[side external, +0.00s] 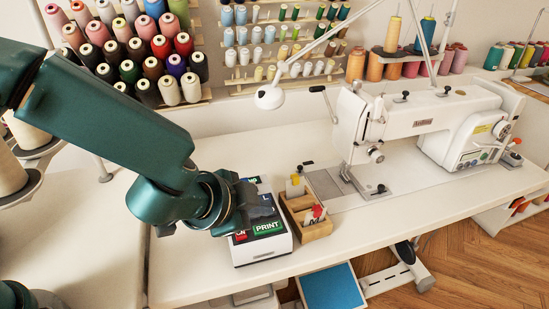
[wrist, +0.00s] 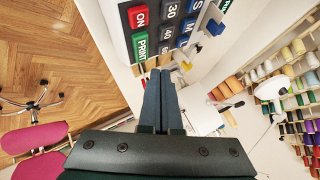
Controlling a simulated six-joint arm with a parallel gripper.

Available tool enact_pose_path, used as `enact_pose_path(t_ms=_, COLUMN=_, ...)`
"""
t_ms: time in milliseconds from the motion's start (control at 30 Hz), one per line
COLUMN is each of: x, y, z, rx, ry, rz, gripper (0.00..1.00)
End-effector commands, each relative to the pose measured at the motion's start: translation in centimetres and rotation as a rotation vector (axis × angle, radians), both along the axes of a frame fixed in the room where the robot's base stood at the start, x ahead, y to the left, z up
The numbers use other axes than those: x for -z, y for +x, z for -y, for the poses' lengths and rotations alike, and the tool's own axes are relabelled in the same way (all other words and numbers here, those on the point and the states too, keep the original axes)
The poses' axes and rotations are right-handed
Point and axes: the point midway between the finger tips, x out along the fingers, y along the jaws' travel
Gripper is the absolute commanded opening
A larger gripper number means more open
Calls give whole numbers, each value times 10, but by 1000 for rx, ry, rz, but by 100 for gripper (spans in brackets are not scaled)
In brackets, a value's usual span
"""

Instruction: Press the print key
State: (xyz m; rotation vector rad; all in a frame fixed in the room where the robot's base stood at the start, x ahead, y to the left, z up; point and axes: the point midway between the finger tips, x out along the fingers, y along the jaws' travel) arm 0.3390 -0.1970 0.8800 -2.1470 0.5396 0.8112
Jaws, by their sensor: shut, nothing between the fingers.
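The label printer (side external: 262,250) is a white box with a dark key panel near the table's front edge. Its green PRINT key (side external: 268,228) is at the front right of the panel, beside a red key. In the wrist view the PRINT key (wrist: 140,47) lies just up and left of my fingertips, below the red ON key (wrist: 139,16). My gripper (side external: 268,202) is shut and empty above the panel, hiding part of the keys in the side view. In the wrist view my gripper (wrist: 160,74) shows its fingers together; I cannot tell their height over the panel.
A wooden tray (side external: 318,231) with small items stands right against the printer's right side. A white sewing machine (side external: 425,115) stands farther right. Thread spools fill racks behind. The white table (side external: 195,275) is clear left of the printer.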

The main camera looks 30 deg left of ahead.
Motion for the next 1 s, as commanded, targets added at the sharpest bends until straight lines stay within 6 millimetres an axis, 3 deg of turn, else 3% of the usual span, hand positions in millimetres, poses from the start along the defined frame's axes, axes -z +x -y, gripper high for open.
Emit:
enact_pose_path(t_ms=333, x=-31, y=0, z=0, rx=-2, ry=-4, rz=2, gripper=0)
enact_pose_path(t_ms=900, x=-34, y=0, z=0, rx=1, ry=-1, rz=0, gripper=0)
enact_pose_path(t_ms=1000, x=-40, y=6, z=-7, rx=-23, ry=-12, rz=12, gripper=0)
